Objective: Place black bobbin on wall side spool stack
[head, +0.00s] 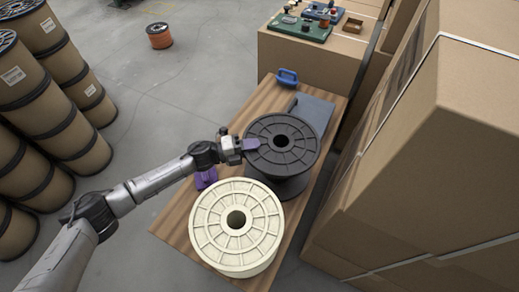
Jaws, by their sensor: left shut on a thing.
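The black bobbin (291,131) is upright at the table's middle, its round flange facing up. My left gripper (251,144) reaches in from the left and is shut on the left edge of the black bobbin's top flange. Whether the bobbin touches the table or is slightly lifted, I cannot tell. Tall stacks of brown copper spools with black rims (37,93) stand on the floor at the left. Which stack is the wall side one cannot be told here. My right gripper is not in view.
A cream spool (257,252) stands close in front of the black bobbin on the wooden table (178,217). A purple thing (206,178), a grey sheet (317,110) and a blue item (287,77) are nearby. Cardboard boxes (432,170) crowd the right. An orange spool (159,36) is on open floor.

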